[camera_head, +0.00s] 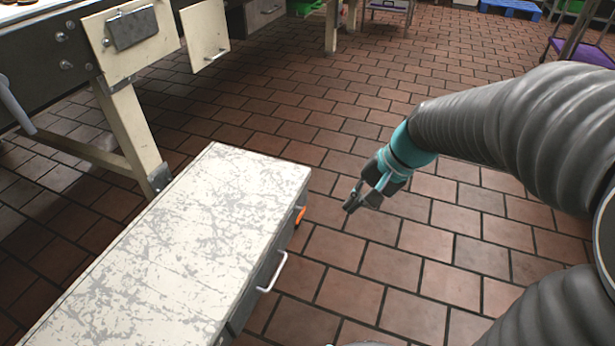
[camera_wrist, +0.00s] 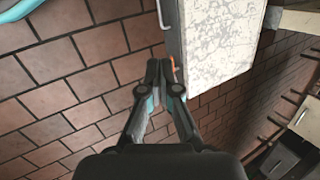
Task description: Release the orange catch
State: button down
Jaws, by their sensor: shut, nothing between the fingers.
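The orange catch (camera_head: 300,215) sits on the side of a scratched white cabinet (camera_head: 215,195), near its far right corner. It also shows in the wrist view (camera_wrist: 173,66), just beyond my fingertips and partly hidden by them. My gripper (camera_head: 348,211) is to the right of the catch, apart from it in the head view, above the tiled floor. In the wrist view my gripper (camera_wrist: 160,62) has its two fingers together, with nothing between them. Whether the fingertips touch the catch cannot be told from the wrist view alone.
A white drawer handle (camera_head: 274,272) stands out from the same cabinet side, nearer than the catch. A machine with a cream leg (camera_head: 130,125) stands behind the cabinet on the left. The tiled floor (camera_head: 400,275) to the right of the cabinet is clear.

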jog(key=w+a+f+m+y+b, duration=0.1)
jog(key=w+f+m+y, duration=0.1)
jog(key=w+f+m, duration=0.5)
jog(key=w+a+f+m+t+y, duration=0.1)
jog(key=w+a+f+y, duration=0.3)
jog(key=f, duration=0.7)
jog(key=w+d+f+m+y+b, duration=0.1)
jog(key=w+f+m, duration=0.2)
jog(key=w+f, duration=0.55)
notch_tip(320, 180, down, 15)
jog(key=w+d+m+t+y, duration=0.1)
jog(key=m+t, duration=0.2)
jog(key=m, duration=0.2)
jog(key=shift+w+d+r+m+b, duration=0.2)
jog(key=shift+w+d+m+b, duration=0.1)
jog(key=shift+m+b, duration=0.1)
jog(key=shift+a, duration=0.15)
jog(key=x, duration=1)
jog(key=shift+r, duration=2)
